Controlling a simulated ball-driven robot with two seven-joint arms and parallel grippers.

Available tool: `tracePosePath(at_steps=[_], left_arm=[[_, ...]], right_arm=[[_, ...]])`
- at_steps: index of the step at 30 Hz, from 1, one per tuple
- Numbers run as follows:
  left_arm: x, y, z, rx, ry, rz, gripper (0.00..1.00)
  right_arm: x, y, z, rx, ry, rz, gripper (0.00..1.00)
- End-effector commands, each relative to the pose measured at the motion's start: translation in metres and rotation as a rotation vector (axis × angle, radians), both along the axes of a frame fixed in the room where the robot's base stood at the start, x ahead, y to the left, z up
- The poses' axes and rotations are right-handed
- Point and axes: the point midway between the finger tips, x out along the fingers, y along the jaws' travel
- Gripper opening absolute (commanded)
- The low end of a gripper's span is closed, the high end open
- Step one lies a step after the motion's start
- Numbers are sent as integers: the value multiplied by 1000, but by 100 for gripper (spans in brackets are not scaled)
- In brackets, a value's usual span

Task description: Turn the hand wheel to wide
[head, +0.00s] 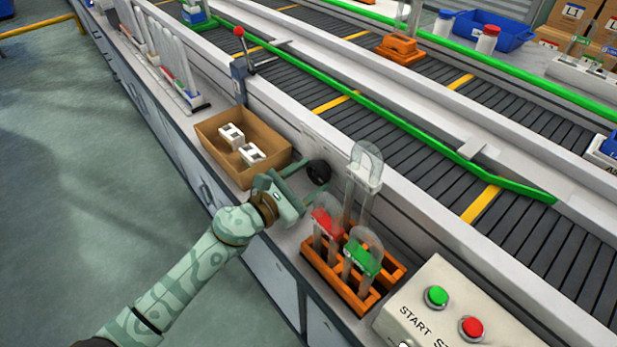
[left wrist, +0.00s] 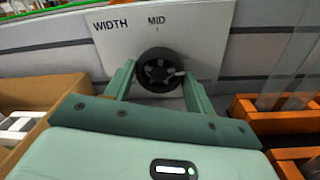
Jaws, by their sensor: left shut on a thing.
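The hand wheel (head: 319,172) is a small black spoked wheel on the conveyor's side wall. In the left wrist view the hand wheel (left wrist: 160,70) sits between my two fingers, under a pale plate (left wrist: 200,22) lettered WIDTH and MID. A short mark shows below MID. No WIDE lettering is readable. My left gripper (head: 308,174) reaches in from the left and is shut on the wheel, one finger on each side of its rim, as the left wrist view of the gripper (left wrist: 159,72) also shows. My right gripper is not in view.
A cardboard box (head: 203,130) with white parts stands left of the gripper. An orange rack (head: 312,258) with clear tags, some red and green, stands close on the right. A START button panel (head: 420,290) is beyond it. The conveyor (head: 390,135) runs behind the wheel.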

Motion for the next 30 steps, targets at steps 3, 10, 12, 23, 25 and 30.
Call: tracePosePath(at_steps=[3, 10, 12, 23, 25, 30], left_arm=[[0, 0, 1, -45, 47, 0, 32], [0, 1, 2, -168, 170, 1, 32], [1, 1, 2, -205, 206, 1, 32], [1, 1, 2, -351, 350, 0, 32], [1, 1, 1, -365, 366, 1, 32], [1, 1, 1, -387, 389, 2, 32]], right_arm=[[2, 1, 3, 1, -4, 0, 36], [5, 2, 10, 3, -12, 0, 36], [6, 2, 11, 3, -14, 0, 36], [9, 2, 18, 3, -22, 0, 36], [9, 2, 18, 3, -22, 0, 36], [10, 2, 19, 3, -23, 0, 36]])
